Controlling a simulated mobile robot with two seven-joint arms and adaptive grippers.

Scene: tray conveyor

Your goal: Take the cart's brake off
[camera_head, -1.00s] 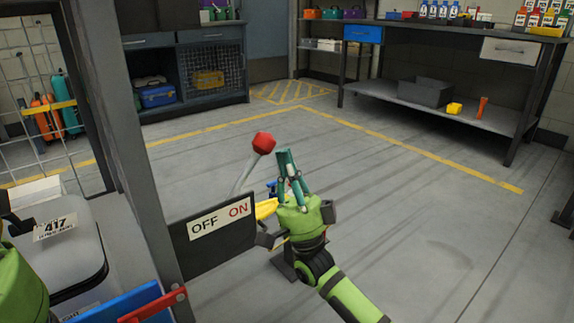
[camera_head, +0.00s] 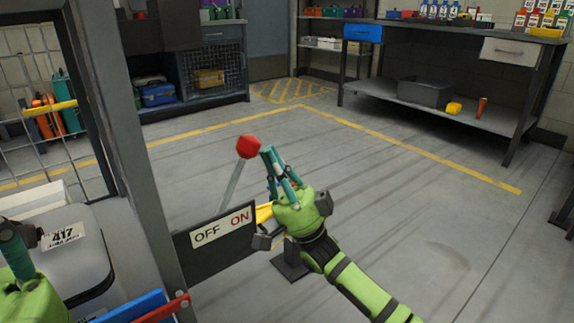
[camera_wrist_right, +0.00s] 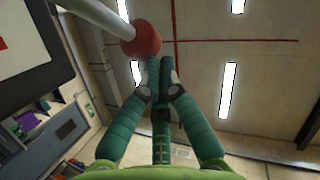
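The brake lever has a red knob (camera_head: 248,147) on a pale rod (camera_head: 230,186) that rises behind a dark plate with an OFF ON label (camera_head: 221,227). The rod leans right, and its lower end is hidden by the plate. My right gripper (camera_head: 268,152) is shut, its teal fingers drawn together with nothing between them. Its fingertips are against or very near the knob's right side. In the right wrist view the knob (camera_wrist_right: 141,38) is just beyond the fingertips (camera_wrist_right: 160,65), not between them. My left gripper (camera_head: 15,245) is partly cut off at the lower left.
Blue and red bars (camera_head: 160,308) are at the bottom edge. A workbench (camera_head: 440,110) and dark cabinet (camera_head: 190,75) stand far back. The floor between is clear.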

